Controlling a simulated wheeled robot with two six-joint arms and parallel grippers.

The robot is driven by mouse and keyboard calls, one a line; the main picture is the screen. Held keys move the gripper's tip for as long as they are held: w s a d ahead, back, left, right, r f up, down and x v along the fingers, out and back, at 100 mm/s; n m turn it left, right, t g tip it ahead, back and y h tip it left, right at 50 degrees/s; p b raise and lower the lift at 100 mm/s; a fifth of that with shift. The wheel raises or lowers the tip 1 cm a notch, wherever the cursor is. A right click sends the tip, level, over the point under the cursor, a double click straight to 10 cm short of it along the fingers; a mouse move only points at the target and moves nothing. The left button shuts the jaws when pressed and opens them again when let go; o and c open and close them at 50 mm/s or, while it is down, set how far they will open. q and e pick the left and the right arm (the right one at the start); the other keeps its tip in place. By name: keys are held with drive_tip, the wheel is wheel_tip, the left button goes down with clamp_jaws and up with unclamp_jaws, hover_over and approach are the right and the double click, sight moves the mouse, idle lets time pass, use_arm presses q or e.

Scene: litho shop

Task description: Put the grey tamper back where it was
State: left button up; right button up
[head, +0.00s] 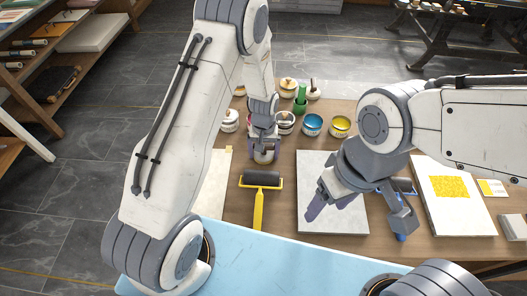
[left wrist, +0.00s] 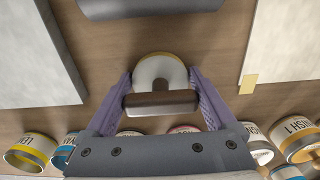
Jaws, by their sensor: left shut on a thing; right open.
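My left gripper (head: 264,146) is shut on the tamper (head: 264,156), a pale grey round piece with a dark brown handle. In the left wrist view, the handle (left wrist: 160,103) lies across between the two purple fingers and the round grey part (left wrist: 160,72) shows beyond it with a yellowish rim. It is over the bare wood behind the black roller; I cannot tell whether it touches the table. My right gripper (head: 356,215) is open and empty over the front part of the grey slab.
A black roller with a yellow handle (head: 261,180) lies before the tamper. The grey slab (head: 318,172) is to its right. Blue (head: 312,125) and yellow (head: 340,126) ink tins and several pale pots stand behind. A blue-handled roller (head: 401,237) is partly hidden by my right gripper.

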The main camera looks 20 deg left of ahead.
use_arm(q)
drive_tip(key=shift+f, duration=0.1)
drive_tip(key=o, duration=1.1)
drive_tip(key=shift+o, duration=0.2)
drive_tip(key=shift+w+r, duration=0.1)
drive_tip(key=shift+r, duration=0.55)
wheel_tip(320, 180, up, 10)
drive_tip(key=shift+r+b, duration=0.2)
drive_tip(key=shift+b, duration=0.3)
drive_tip(key=s+d+r+m, duration=0.3)
drive_tip(key=s+d+r, duration=0.25)
drive_tip(key=s, duration=0.25)
drive_tip(key=s+d+r+m, duration=0.35)
drive_tip(key=s+r, duration=0.25)
drive_tip(key=s, duration=0.2)
drive_tip(key=s+r+m+h, duration=0.1)
drive_tip(key=s+r+m, duration=0.1)
drive_tip(key=s, duration=0.8)
drive_tip(key=shift+s+m, duration=0.3)
drive_tip(key=shift+m, duration=0.25)
